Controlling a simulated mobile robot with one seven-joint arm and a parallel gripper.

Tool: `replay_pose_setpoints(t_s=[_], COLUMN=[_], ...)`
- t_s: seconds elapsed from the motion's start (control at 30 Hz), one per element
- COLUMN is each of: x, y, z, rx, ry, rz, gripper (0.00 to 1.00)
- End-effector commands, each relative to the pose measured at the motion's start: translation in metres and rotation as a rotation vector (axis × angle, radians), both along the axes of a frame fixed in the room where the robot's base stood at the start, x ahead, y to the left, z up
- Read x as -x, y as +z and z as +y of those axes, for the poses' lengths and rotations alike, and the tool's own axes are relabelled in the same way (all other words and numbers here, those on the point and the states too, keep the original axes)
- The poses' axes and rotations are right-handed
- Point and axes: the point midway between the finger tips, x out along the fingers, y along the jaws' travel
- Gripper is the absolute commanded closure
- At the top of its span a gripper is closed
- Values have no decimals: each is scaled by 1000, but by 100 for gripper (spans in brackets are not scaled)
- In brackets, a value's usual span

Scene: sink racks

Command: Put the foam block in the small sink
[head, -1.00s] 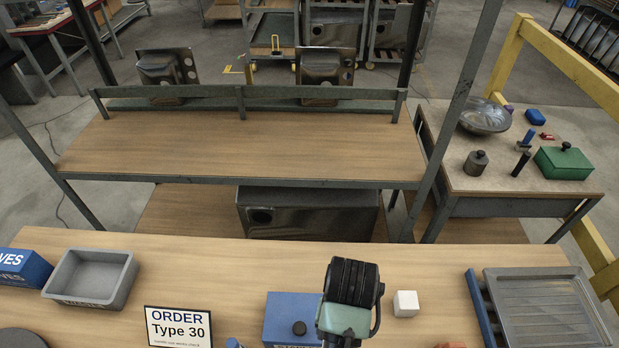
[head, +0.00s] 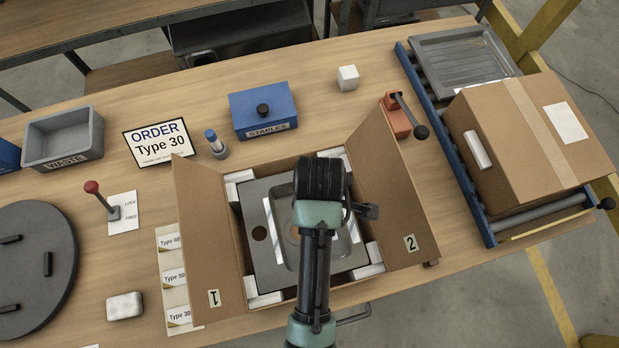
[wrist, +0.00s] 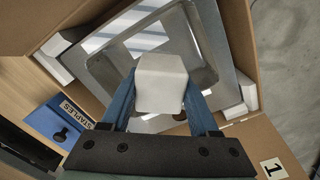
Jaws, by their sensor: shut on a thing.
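In the wrist view a white foam block (wrist: 160,80) sits between the blue fingers of my gripper (wrist: 163,104), which is shut on it. Behind it lies a grey metal sink (wrist: 105,68), which also shows in the head view (head: 262,275) inside an open cardboard box (head: 214,235). White foam pieces stand around the sink's edges. In the head view my arm reaches over the sink and hides part of its basin, my fingers and the held block. The block appears above the sink; I cannot tell how high or whether it touches.
The box flaps stand open, marked 1 and 2. White blocks lie on the table at the back (head: 347,77) and front left (head: 125,306). A blue staples box (head: 262,110), an orange lever device (head: 396,117) and a closed carton (head: 530,145) on rollers stand nearby.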

Motion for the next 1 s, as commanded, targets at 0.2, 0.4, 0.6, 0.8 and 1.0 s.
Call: replay_pose_setpoints(t_s=[0.2, 0.4, 0.6, 0.8, 1.0], x=[18, 25, 27, 26, 26], y=[-14, -19, -50, -75, -101], z=[2, 3, 3, 3, 3], rx=[-5, -8, -10, -9, -10], ry=[390, 569, 597, 595, 594], rz=[4, 4, 6, 3, 6], gripper=[90, 90, 90, 90, 90])
